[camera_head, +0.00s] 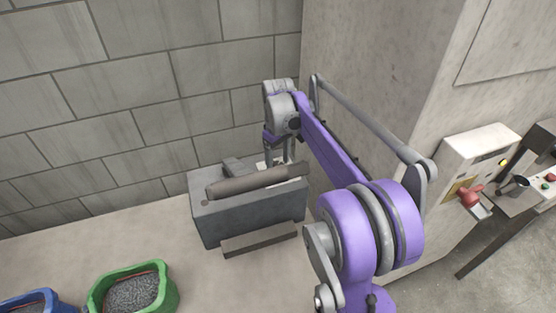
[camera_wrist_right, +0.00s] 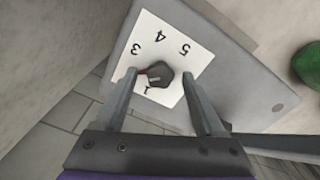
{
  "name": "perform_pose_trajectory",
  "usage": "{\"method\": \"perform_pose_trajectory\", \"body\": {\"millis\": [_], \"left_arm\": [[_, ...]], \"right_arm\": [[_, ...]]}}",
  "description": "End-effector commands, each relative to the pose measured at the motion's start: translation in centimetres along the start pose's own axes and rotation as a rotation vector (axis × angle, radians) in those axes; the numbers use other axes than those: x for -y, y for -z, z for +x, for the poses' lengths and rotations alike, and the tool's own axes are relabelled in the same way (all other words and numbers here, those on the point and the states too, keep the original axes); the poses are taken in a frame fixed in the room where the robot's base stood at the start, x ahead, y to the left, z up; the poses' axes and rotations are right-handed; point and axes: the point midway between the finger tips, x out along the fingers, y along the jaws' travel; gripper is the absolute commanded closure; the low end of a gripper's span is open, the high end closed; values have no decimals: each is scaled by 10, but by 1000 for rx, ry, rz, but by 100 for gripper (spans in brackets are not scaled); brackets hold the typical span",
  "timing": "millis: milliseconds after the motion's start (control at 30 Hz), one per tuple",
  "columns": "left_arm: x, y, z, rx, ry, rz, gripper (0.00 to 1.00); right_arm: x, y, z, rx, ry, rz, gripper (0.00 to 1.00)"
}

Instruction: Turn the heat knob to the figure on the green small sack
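My right gripper (camera_head: 279,152) is over the dial at the back right of a grey box unit. In the right wrist view the gripper (camera_wrist_right: 160,76) is open, with one finger on each side of a dark heat knob (camera_wrist_right: 161,75), gaps showing. A red pointer mark on the knob points left, towards the left finger. The white dial plate (camera_wrist_right: 168,34) shows 3, 4, 5 and part of a 1; the left finger covers the place between 1 and 3. A green small sack (camera_head: 168,291) with dark grains stands at the front left; no figure is readable on it.
The grey unit (camera_head: 215,222) carries a long dark roller (camera_head: 245,182) beside the dial. A blue sack (camera_head: 50,297) stands left of the green one. A concrete pillar (camera_head: 375,60) rises on the right, with a control box with a red knob (camera_head: 469,196) beyond.

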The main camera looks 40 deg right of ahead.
Motion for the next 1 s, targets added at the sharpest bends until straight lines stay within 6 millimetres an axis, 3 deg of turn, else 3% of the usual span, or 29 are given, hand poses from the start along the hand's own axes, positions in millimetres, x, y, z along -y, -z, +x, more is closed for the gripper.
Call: {"method": "perform_pose_trajectory", "body": {"millis": [267,700,1000], "left_arm": [[0,0,0,0,0,0,50],[0,7,-6,-7,0,0,50],[0,10,-8,-10,0,0,50]], "right_arm": [[0,0,-4,0,0,0,29],[0,0,-84,-1,0,0,29],[0,0,-108,0,0,0,29]]}}
